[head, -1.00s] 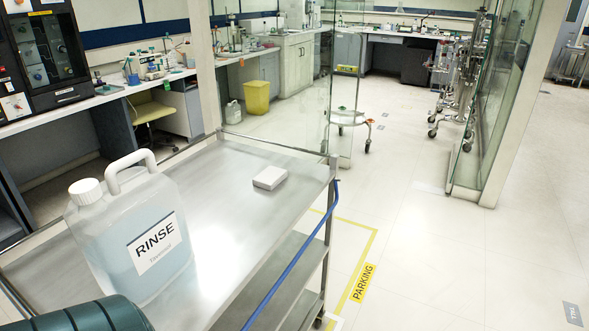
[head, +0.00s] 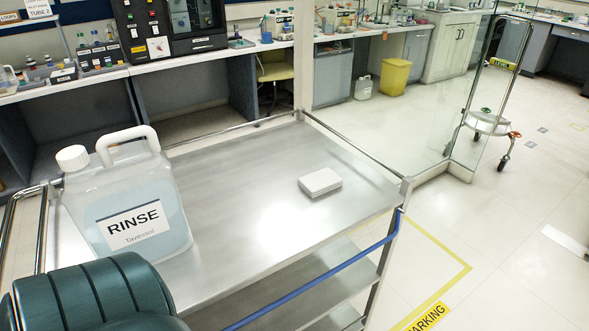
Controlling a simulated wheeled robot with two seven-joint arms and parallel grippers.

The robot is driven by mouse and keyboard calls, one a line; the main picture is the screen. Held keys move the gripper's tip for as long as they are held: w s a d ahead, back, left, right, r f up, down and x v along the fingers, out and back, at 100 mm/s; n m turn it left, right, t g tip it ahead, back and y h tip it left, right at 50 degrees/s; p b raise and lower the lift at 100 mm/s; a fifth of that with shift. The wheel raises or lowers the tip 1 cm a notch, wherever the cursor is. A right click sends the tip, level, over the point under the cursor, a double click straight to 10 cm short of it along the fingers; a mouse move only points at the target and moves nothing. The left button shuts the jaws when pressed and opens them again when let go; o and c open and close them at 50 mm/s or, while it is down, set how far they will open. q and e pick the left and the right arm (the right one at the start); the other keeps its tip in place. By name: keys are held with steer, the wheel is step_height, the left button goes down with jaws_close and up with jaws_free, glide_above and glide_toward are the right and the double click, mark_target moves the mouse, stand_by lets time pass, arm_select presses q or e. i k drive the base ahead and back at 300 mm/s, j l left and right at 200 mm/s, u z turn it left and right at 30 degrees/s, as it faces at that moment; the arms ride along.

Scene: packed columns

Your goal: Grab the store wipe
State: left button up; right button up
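A small white rectangular block (head: 320,182), possibly the store wipe, lies flat on the steel cart top (head: 235,175), right of its middle. I can read no label on it. A translucent jug (head: 130,205) marked RINSE, with a white cap and handle and pale blue liquid, stands upright on the left of the cart top. Neither of my grippers is in view. A dark green ribbed part, which I take to be mine, fills the lower left corner and hides the cart's near left edge.
The cart has a raised rail (head: 350,143) along its far sides and a blue bar (head: 320,273) on its near right edge. Lower shelves show below. A glass partition (head: 440,90) stands beyond. The floor at right is open, with yellow PARKING markings (head: 428,317).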

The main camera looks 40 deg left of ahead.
mark_target(320, 182)
steer(key=i+l+u, duration=0.65)
steer(key=l+u, duration=0.25)
